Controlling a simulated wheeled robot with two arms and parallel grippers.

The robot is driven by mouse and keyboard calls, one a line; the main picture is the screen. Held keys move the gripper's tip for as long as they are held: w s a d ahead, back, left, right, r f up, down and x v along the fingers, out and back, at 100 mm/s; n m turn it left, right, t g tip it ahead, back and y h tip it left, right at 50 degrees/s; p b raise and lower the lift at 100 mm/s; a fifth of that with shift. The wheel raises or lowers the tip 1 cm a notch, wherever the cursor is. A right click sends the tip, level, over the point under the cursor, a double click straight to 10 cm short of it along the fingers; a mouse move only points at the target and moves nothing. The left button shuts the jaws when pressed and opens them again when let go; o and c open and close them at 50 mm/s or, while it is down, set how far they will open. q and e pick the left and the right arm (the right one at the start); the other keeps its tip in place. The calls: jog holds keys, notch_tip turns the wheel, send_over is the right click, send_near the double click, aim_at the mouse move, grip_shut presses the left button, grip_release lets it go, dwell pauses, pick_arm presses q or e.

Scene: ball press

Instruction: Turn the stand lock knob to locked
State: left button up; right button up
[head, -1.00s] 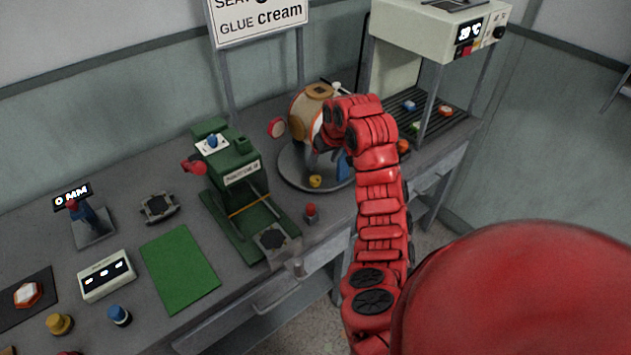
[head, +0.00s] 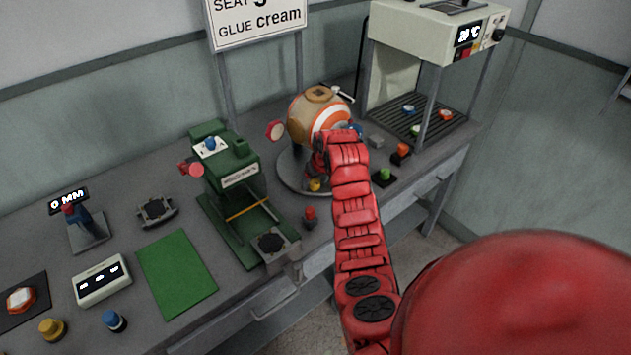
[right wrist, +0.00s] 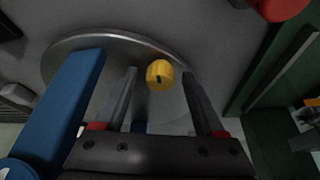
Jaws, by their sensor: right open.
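The stand lock knob is a small yellow knob (head: 315,185) on the front of the round grey stand base (head: 288,178). In the right wrist view the knob (right wrist: 160,75) bears a short dark mark on its face. My right gripper (right wrist: 159,72) is open, and the knob appears in the gap between its fingertips. The fingers do not appear to touch the knob, but the distance along their length is hard to tell. In the head view my arm hides part of the stand. The tan, orange and white ball (head: 308,122) sits on the stand. My left gripper is not in view.
A blue upright bar (right wrist: 68,105) stands close beside my right gripper's left finger in the wrist view. The green press (head: 238,190) is left of the stand, with a red-topped button (head: 310,216) between. A heater with a slatted shelf (head: 425,125) stands to the right.

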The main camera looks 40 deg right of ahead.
grip_shut()
